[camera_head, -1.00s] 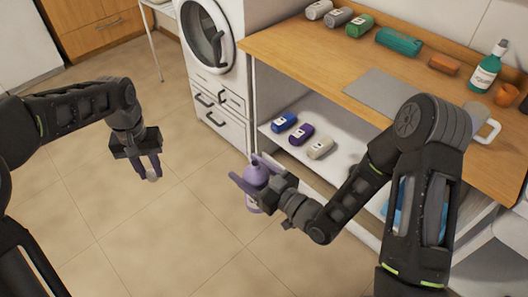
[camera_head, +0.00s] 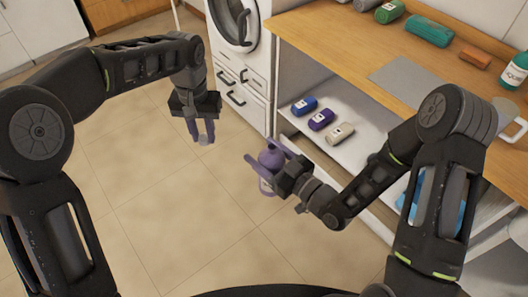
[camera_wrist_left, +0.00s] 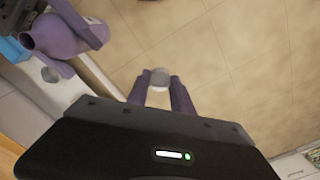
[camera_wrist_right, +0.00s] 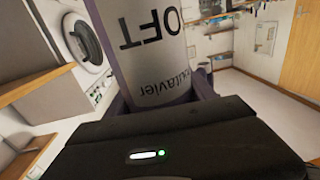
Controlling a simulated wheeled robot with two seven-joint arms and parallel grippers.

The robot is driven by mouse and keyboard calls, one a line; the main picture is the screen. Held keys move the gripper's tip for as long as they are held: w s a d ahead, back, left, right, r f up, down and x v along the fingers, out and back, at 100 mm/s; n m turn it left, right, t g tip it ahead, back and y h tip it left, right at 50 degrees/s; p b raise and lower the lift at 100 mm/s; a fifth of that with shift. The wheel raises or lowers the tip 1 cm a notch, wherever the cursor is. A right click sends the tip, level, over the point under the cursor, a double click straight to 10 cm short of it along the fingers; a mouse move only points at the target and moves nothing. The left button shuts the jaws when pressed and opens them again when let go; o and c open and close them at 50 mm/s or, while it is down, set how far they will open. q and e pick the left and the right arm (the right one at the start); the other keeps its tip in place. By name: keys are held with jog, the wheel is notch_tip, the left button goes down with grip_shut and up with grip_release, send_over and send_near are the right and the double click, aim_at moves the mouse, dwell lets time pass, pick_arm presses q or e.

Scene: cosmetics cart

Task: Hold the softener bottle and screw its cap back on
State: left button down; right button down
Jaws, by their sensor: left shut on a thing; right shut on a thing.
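The softener bottle (camera_head: 270,158) is purple with a white label. My right gripper (camera_head: 268,172) is shut around its body and holds it off the floor, in front of the cart. The label fills the middle of the right wrist view (camera_wrist_right: 155,50), its letters upside down. In the left wrist view the bottle (camera_wrist_left: 62,38) shows at the upper left with an uncapped, open neck. My left gripper (camera_head: 204,136) is shut on the pale grey cap (camera_head: 204,141), held at the fingertips to the left of the bottle and apart from it. The cap also shows in the left wrist view (camera_wrist_left: 160,78).
The cart's lower shelf (camera_head: 350,155) behind the bottle carries blue, purple and beige bottles (camera_head: 321,119). The wooden top (camera_head: 340,50) holds more containers and a grey mat (camera_head: 405,75). A white washing machine (camera_head: 235,20) stands behind. The space between the grippers is free.

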aim_at(272, 147)
pick_arm(q)
jog(key=s+d+r+m, duration=0.1)
jog(key=d+r, duration=0.2)
jog(key=d, duration=0.3)
jog(key=s+d+r+m, duration=0.1)
jog(key=s+d+r, duration=0.1)
jog(key=d, duration=0.3)
jog(key=s+d+r+m, duration=0.1)
jog(key=d+r, duration=0.2)
jog(key=d, duration=0.3)
jog(key=shift+s+d+r, duration=0.3)
jog(key=shift+s, duration=0.05)
jog(key=shift+s+a, duration=0.25)
jog(key=shift+a, duration=0.05)
jog(key=shift+f, duration=0.15)
jog(key=shift+f, duration=1.9)
jog(key=shift+f, duration=0.85)
jog(key=shift+f, duration=0.6)
